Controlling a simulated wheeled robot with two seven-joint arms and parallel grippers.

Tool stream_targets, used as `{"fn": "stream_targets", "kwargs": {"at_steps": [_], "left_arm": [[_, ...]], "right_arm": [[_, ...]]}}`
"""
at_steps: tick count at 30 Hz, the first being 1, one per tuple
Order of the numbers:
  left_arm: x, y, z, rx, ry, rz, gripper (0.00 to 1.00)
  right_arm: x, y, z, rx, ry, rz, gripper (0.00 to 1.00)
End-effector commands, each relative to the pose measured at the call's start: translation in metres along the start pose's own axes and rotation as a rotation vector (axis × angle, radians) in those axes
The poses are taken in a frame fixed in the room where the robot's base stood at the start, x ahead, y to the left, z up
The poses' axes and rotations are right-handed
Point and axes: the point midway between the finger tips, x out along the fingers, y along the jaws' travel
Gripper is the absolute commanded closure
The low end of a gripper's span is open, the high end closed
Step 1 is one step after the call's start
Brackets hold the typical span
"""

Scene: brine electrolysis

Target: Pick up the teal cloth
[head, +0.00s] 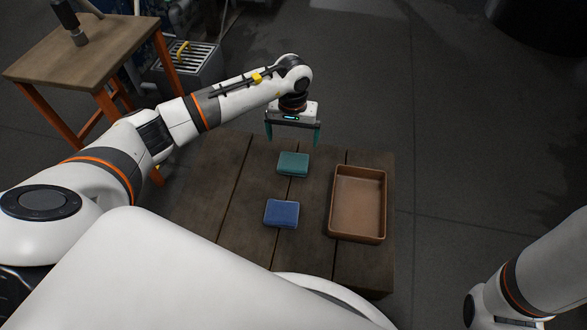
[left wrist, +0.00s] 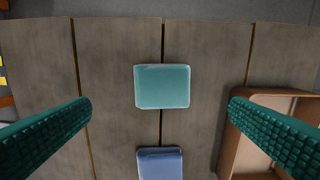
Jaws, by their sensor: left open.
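The teal cloth (head: 293,163) is a folded, flat square pad lying on the wooden table. In the left wrist view the teal cloth (left wrist: 162,86) lies between and beyond my fingers, near the picture's middle. My left gripper (head: 292,138) is open and empty, above the table at the cloth's far side in the head view. Its two green ribbed fingers show in the left wrist view (left wrist: 160,118), one on each side, clear of the cloth. My right arm shows at the lower right of the head view, but its gripper is out of the picture.
A blue folded cloth (head: 281,213) lies on the table (head: 225,200) nearer to me. A brown open tray (head: 331,205), empty, stands to the right. A side table (head: 75,60) with a dark tool and a grey crate (head: 190,72) stand back left.

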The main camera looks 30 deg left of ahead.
Motion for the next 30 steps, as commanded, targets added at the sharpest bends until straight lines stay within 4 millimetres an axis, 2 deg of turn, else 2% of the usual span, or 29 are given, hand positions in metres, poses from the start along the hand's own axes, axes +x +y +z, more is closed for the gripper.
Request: {"fn": "stream_targets", "kwargs": {"at_steps": [1, 3, 7, 13, 22, 30], "left_arm": [[0.014, -0.001, -0.001, -0.002, 0.003, -0.001, 0.0], [0.029, -0.001, -0.001, -0.003, 0.005, -0.003, 0.0], [0.051, -0.002, -0.001, -0.003, 0.005, -0.004, 0.0], [0.065, -0.002, -0.001, -0.004, 0.004, -0.005, 0.0], [0.102, -0.004, -0.003, -0.005, 0.005, -0.005, 0.0], [0.107, -0.003, -0.003, -0.006, 0.004, -0.004, 0.0]], "right_arm": [[-0.004, 0.003, 0.006, -0.002, -0.015, 0.005, 1.0], [-0.013, 0.004, 0.009, -0.002, -0.012, 0.005, 1.0], [-0.029, 0.007, 0.014, -0.002, -0.01, 0.005, 1.0], [-0.039, 0.009, 0.017, -0.002, -0.009, 0.005, 1.0], [-0.075, 0.017, 0.029, -0.002, -0.009, 0.005, 1.0], [-0.077, 0.017, 0.03, -0.002, -0.009, 0.005, 1.0]]}}
